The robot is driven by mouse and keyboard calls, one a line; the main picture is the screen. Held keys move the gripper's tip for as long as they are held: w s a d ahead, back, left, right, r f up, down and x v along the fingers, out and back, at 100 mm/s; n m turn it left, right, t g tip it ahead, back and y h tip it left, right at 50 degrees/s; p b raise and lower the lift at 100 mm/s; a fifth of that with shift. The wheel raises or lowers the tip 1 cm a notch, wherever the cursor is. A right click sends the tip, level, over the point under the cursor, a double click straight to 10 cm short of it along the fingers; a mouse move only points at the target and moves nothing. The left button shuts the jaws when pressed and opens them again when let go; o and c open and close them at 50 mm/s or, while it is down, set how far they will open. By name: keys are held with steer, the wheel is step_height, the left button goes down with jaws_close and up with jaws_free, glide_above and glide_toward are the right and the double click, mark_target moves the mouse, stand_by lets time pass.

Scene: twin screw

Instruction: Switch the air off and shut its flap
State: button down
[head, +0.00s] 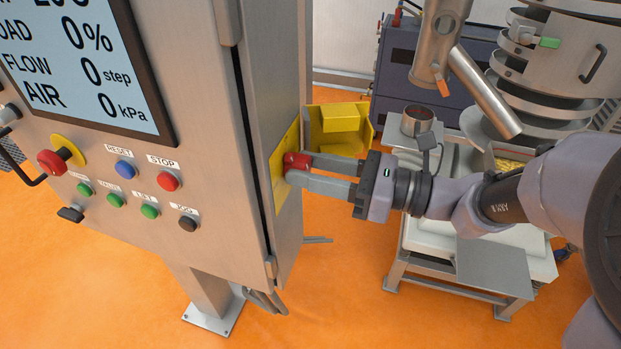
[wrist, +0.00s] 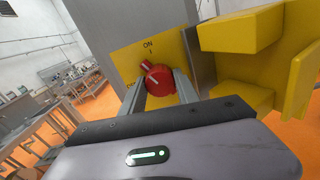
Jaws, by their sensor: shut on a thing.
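The air switch is a red knob (head: 297,161) on a yellow plate (head: 280,185) on the right side wall of the grey cabinet. In the wrist view the red knob (wrist: 160,79) sits below an ON mark on the yellow plate (wrist: 127,62). My gripper (head: 296,170) is shut on the knob, one finger on each side; it also shows in the wrist view (wrist: 160,84). The knob's exact angle is hard to tell. The yellow flap (head: 340,125) stands open beyond the plate; in the wrist view the flap (wrist: 285,85) is to the right, with block-like parts inside.
The cabinet front (head: 120,190) carries buttons and a display (head: 85,60) reading AIR 0 kPa. A metal machine (head: 545,70) and a low metal stand (head: 495,265) are at the right, near my arm. Orange floor is open below the cabinet.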

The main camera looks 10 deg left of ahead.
steer(key=shift+f+n+b, duration=0.1)
steer(key=shift+n+b, duration=6.1)
steer(key=shift+b, duration=1.05)
steer(key=c, duration=0.9)
jaws_free()
